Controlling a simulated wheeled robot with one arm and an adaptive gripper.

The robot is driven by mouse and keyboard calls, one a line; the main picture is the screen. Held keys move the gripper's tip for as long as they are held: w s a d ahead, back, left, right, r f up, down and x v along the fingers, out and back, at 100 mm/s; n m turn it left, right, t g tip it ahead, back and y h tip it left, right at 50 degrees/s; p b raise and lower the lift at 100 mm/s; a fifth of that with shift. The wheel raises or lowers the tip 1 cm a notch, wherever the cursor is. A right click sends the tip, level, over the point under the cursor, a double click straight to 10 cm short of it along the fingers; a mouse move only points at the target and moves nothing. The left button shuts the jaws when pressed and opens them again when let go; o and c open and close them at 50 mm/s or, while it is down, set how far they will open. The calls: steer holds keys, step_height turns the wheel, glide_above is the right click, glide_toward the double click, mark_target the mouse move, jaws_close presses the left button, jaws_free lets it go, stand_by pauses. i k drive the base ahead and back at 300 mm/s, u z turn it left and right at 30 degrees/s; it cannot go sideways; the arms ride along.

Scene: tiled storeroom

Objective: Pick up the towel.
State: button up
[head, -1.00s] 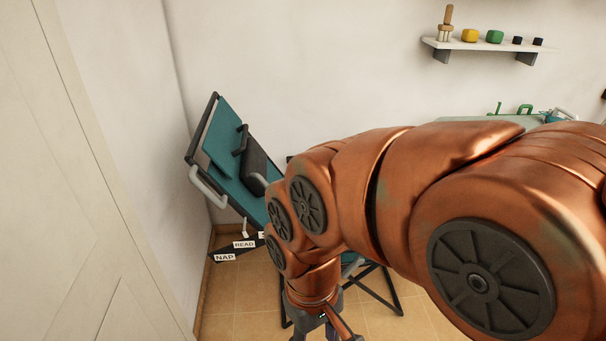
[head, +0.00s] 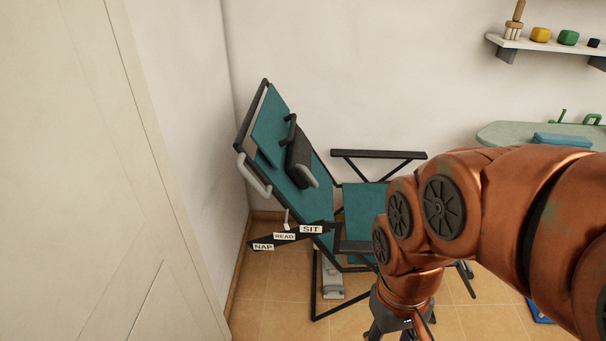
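A folded blue cloth (head: 562,140), which looks like the towel, lies on the pale green table (head: 500,131) at the right. My arm hides part of the table below it. My gripper (head: 405,335) points down at the bottom edge, in front of the chair and well apart from the cloth. Its fingers are mostly cut off by the frame, so I cannot tell whether it is open or shut.
A teal reclining chair (head: 300,198) with NAP, READ and SIT labels stands in the corner. A pale door (head: 75,190) fills the left. A wall shelf (head: 545,46) holds small coloured objects. Tiled floor (head: 262,300) shows in front of the chair.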

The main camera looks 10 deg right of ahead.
mark_target(539, 138)
steer(key=z, duration=2.4)
steer(key=i, duration=3.05)
steer(key=u, duration=2.35)
